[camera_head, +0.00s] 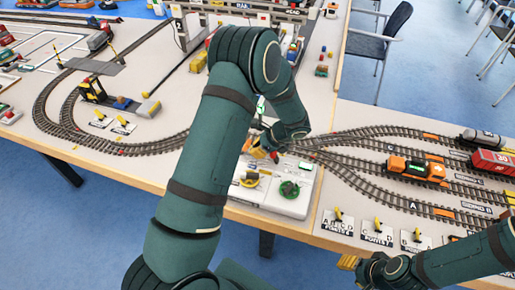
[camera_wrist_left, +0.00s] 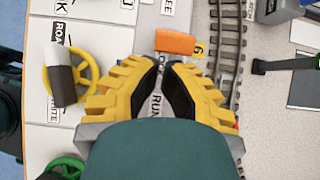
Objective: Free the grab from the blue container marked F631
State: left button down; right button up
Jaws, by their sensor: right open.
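No mark F631 is readable, and I cannot make out the grab. A white gantry crane (camera_head: 240,14) stands at the top, partly behind my left arm. A small blue block (camera_head: 122,103) lies on the table at left; I cannot tell whether it is the container. My left gripper (camera_head: 262,150) is low over the white control panel (camera_head: 262,205), mostly hidden by its arm. In the left wrist view its yellow fingers (camera_wrist_left: 158,66) stand slightly apart, with nothing seen between them but the panel's lettering. My right gripper (camera_head: 348,262) is open and empty at the table's front edge.
The panel carries a yellow handwheel (camera_head: 250,179) and a green handwheel (camera_head: 290,189); the yellow one also shows in the left wrist view (camera_wrist_left: 88,76). Tracks with an orange locomotive (camera_head: 415,168) and a red wagon (camera_head: 492,162) lie at right. Small yellow levers (camera_head: 378,224) stand along the front edge.

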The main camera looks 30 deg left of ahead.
pick_arm(q)
jog(key=shift+a+r+h, duration=0.2)
jog(key=shift+r+h, duration=0.05)
jog(key=shift+h, duration=0.05)
pick_arm(e)
jog(key=shift+w+r, duration=0.1)
jog(key=shift+r, duration=0.2)
